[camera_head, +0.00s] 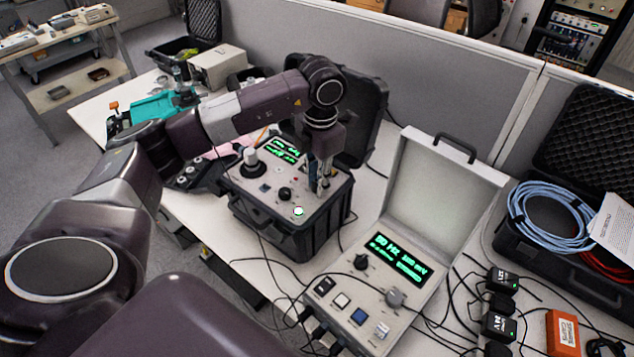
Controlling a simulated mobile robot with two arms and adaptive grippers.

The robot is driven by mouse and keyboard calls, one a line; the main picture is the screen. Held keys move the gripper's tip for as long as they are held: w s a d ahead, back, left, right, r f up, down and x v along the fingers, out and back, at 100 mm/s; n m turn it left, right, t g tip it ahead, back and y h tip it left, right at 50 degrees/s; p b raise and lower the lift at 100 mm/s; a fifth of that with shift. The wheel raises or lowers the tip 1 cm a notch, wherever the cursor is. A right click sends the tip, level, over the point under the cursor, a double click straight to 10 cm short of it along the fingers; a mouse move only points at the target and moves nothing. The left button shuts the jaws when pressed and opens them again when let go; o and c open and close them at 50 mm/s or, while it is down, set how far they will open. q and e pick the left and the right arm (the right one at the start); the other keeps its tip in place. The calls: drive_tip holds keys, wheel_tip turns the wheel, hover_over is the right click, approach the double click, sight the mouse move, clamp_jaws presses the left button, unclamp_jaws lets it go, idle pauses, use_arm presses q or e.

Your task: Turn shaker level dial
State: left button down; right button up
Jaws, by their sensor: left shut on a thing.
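The shaker unit (262,208) is a black case with a light grey top panel, standing on the white table at the middle. My left gripper (319,188) points down at the panel's right side. It is shut on what appears to be the shaker level dial, which the fingers mostly hide. My right gripper is not in view.
An open instrument case (440,200) with a green display stands just right of the shaker. Cables and small black boxes (498,327) lie right of it, beside an orange box (562,332). A black case (560,262) holds blue cable. A partition closes the back.

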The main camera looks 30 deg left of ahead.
use_arm(q)
drive_tip(key=n, duration=0.4)
drive_tip(key=shift+w+r+n+b, duration=0.1)
drive_tip(key=shift+w+n+b, duration=0.05)
drive_tip(key=shift+n+b, duration=0.25)
drive_tip(key=n, duration=0.4)
drive_tip(key=shift+n, duration=0.3)
drive_tip(key=c, duration=1.9)
unclamp_jaws()
drive_tip(key=shift+o, duration=0.9)
wheel_tip(320, 180, up, 12)
drive_tip(key=shift+w+d, duration=0.15)
drive_tip(key=shift+d, duration=0.15)
